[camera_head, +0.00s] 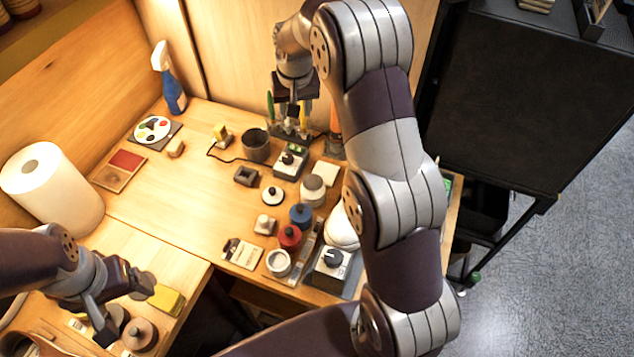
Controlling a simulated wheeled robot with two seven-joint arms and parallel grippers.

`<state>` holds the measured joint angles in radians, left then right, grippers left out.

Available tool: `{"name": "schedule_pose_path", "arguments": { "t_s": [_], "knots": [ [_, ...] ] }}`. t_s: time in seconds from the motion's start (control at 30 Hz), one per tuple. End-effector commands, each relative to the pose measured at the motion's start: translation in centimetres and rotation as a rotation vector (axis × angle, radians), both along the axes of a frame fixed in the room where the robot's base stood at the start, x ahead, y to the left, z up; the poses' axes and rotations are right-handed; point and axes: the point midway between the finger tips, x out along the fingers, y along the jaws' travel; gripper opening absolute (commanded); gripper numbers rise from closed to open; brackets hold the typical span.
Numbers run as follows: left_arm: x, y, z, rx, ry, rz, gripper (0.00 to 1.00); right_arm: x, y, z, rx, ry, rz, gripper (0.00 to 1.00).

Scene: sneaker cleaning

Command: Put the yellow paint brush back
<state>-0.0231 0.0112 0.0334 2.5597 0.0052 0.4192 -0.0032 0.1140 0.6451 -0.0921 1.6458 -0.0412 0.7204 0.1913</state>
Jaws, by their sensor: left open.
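A narrow yellow handle (302,112), likely the yellow paint brush, shows just below my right gripper (292,112) at the back of the table. A green handle (270,105) stands upright just left of it. They are over or in a small dark holder (300,138), mostly hidden. My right gripper points down there; whether its fingers close on the yellow handle is too small to tell. My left gripper (122,308) is open and empty at the lower left, above round wooden-topped items (139,335) and near a yellow sponge-like block (167,299).
A dark cup (256,146), a white-topped device (290,163), red (289,237) and blue (301,215) jars and a dial box (332,262) crowd the table's right side. A paper roll (75,200) and spray bottle (172,90) stand left. The table's middle left is clear.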

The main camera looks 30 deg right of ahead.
Motion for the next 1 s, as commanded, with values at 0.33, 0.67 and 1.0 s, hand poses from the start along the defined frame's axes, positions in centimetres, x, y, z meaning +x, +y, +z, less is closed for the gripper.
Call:
{"name": "schedule_pose_path", "arguments": {
  "t_s": [0.33, 0.67, 1.0],
  "knots": [
    [0.0, 0.0, 0.0, 0.000, 0.000, 0.000, 0.81, -24.1, 6.7, -1.2, 0.008, 0.098, 0.289, 0.44],
    [0.0, 0.0, 0.0, 0.000, 0.000, 0.000, 0.81, -25.4, 6.8, -1.4, 0.008, 0.106, 0.301, 0.44],
    [0.0, 0.0, 0.0, 0.000, 0.000, 0.000, 0.81, -25.4, 6.7, -1.4, 0.008, 0.106, 0.299, 0.44]
  ]
}}
